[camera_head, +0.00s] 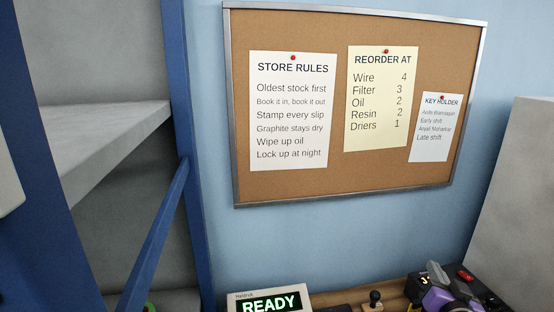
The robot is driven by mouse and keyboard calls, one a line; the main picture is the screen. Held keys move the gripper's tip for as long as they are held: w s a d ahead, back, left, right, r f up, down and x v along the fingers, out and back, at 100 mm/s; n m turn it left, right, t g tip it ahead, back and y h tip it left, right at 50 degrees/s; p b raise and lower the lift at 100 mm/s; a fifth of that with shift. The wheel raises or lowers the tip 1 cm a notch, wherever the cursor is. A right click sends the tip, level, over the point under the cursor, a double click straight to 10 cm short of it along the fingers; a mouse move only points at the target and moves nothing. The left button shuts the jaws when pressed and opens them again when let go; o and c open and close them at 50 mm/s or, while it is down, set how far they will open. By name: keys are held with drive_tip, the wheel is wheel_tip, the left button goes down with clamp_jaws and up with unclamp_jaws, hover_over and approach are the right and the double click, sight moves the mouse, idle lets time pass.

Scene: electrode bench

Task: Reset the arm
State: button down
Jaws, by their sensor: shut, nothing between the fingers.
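My gripper is not in view, and I cannot make out my arm for sure. The head view looks at a blue wall with a framed cork board (385,170). Pinned on it are three sheets: a white "STORE RULES" sheet (292,112), a cream "REORDER AT" sheet (381,100) and a small white "KEY HOLDER" sheet (435,128).
A blue-framed shelf rack (182,130) with grey shelves stands at left. Along the bottom edge, a box with a green "READY" display (270,302), a small dark-knobbed item (374,299) and a purple and black object (445,298) show, partly cut off. A grey panel (522,200) stands at right.

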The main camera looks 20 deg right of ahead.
drive_tip(key=s+a+f+n+t+y+b, duration=0.1)
drive_tip(key=s+a+f+n+t+y, duration=0.15)
drive_tip(key=s+a, duration=0.7)
drive_tip(key=s+a+f+n+t+y+b, duration=0.1)
drive_tip(key=s+a+f+n+y+b, duration=0.2)
drive_tip(key=a, duration=1.2)
drive_tip(key=s+a+f+n+g+y+b, duration=0.1)
drive_tip(key=s+a+f+n+y, duration=0.1)
drive_tip(key=s+a, duration=0.3)
drive_tip(key=s+a+f+n+g+y, duration=0.1)
drive_tip(key=s+a+f+n+y, duration=0.1)
drive_tip(key=s+a, duration=0.4)
drive_tip(key=s+f+n, duration=0.1)
drive_tip(key=s, duration=0.4)
drive_tip(key=shift+s+a+f+y+b, duration=0.3)
drive_tip(key=shift+s+y+b, duration=0.05)
drive_tip(key=shift+s, duration=0.05)
